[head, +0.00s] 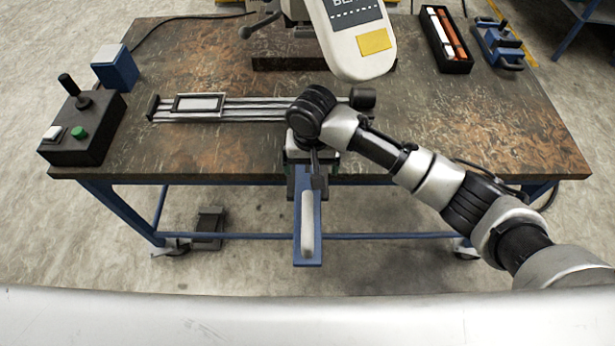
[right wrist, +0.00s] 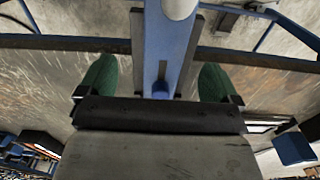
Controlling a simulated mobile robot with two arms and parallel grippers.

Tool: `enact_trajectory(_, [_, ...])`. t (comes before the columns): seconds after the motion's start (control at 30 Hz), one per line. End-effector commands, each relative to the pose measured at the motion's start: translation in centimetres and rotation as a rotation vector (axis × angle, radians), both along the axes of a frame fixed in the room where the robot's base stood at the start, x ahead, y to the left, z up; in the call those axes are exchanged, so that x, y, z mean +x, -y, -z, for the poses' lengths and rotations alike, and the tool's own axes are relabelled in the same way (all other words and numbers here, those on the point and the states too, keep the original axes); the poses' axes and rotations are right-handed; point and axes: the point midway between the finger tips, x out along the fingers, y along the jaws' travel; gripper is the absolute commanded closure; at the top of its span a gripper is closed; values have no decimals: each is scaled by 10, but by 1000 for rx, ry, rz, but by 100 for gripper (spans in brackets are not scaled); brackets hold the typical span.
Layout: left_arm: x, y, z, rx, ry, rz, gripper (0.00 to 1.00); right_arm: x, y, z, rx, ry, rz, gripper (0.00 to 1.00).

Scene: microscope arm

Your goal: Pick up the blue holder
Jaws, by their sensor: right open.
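A blue holder (head: 312,251) with a pale rounded bar along it juts out past the front edge of the table. In the right wrist view the holder (right wrist: 165,48) runs between the green fingers. My right gripper (head: 310,164) points down over the holder's table end at the front edge. It is open, with one finger on each side of the holder and a gap to each in the right wrist view (right wrist: 159,78). The wrist hides the holder's table end in the head view. My left gripper is not in view.
The worn table (head: 460,130) holds a metal rail slide (head: 245,108) beside my wrist. A black control box with a joystick (head: 82,130) and a blue box (head: 115,68) stand left. A white machine head (head: 352,45), a black tray (head: 446,40) and a blue clamp-like tool (head: 498,45) are at the back.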

Motion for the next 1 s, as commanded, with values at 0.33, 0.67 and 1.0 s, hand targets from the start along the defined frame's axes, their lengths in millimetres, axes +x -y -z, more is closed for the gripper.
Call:
enact_trajectory(0.33, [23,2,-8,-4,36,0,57,-3,-7,35,0,-1,-1,6])
enact_trajectory(0.67, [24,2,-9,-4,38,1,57,-3,-8,63,1,2,-2,6])
enact_trajectory(1.0, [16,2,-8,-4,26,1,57,-3,-8,63,1,2,-2,37])
